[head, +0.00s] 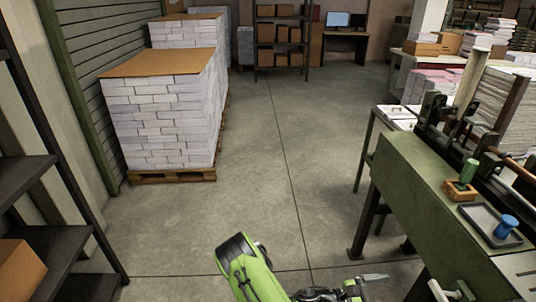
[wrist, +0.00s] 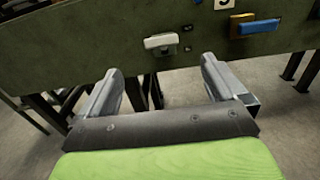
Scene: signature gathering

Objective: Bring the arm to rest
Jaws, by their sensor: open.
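My gripper (wrist: 158,85) shows in the wrist view with its two grey fingers wide apart and nothing between them. It faces the side of a green machine bench (wrist: 85,50). A pale handle (wrist: 161,42) on that bench lies beyond the gap between the fingers, apart from them. In the head view my green arm reaches up from the bottom edge, and its gripper end is low, left of the green machine bench (head: 415,185). The fingers are too small there to make out well.
On the bench top are a wooden block with a green-handled tool (head: 468,172) and a dark tray (head: 487,227) with a blue object. Paper stacks (head: 165,120) stand on a pallet at left. A dark shelf (head: 50,205) is nearer left. The middle floor is clear.

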